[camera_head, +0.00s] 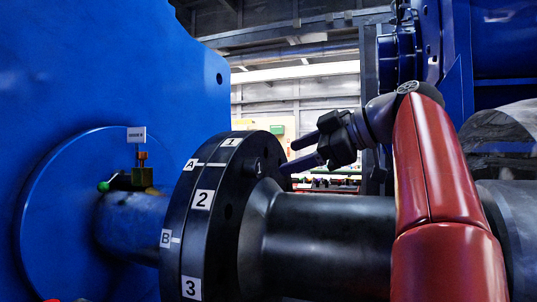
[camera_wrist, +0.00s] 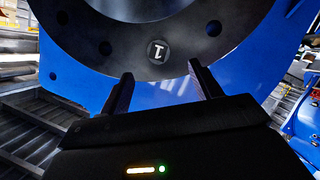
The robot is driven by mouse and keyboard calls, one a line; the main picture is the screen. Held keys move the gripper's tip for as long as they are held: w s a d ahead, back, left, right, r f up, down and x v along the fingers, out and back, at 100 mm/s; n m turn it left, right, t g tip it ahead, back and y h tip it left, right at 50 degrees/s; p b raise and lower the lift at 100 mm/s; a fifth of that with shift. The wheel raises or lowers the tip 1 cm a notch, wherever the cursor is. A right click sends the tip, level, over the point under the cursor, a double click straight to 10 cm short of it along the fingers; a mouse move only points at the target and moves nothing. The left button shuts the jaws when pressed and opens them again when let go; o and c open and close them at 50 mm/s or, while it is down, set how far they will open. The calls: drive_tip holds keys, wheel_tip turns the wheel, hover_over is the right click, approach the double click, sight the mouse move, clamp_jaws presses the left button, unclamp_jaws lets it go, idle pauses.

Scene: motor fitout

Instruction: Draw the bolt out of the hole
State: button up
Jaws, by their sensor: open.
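A black flange (camera_head: 230,205) on a thick shaft bears the labels 1, 2 and 3, with A and B on the disc behind it. In the wrist view, a round piece marked 1 (camera_wrist: 157,51) sits in line with the flange's dark holes; it looks like the bolt's head. A small stub (camera_head: 258,168) shows on the flange face in the head view, perhaps the same bolt. My gripper (camera_head: 291,156) is open and empty, its fingers pointing at the flange. In the wrist view its fingertips (camera_wrist: 162,70) lie either side of the marked piece, seemingly apart from it.
A big blue housing (camera_head: 110,70) fills the left. The dark shaft (camera_head: 330,240) runs right, below my gripper. Blue machinery (camera_head: 505,50) stands at the right. The space above the shaft looks open.

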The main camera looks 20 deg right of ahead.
sight(259, 166)
drive_tip(key=x, duration=0.8)
drive_tip(key=shift+w+r, duration=0.2)
drive_tip(key=shift+r, duration=0.05)
drive_tip(key=shift+c, duration=0.2)
clamp_jaws()
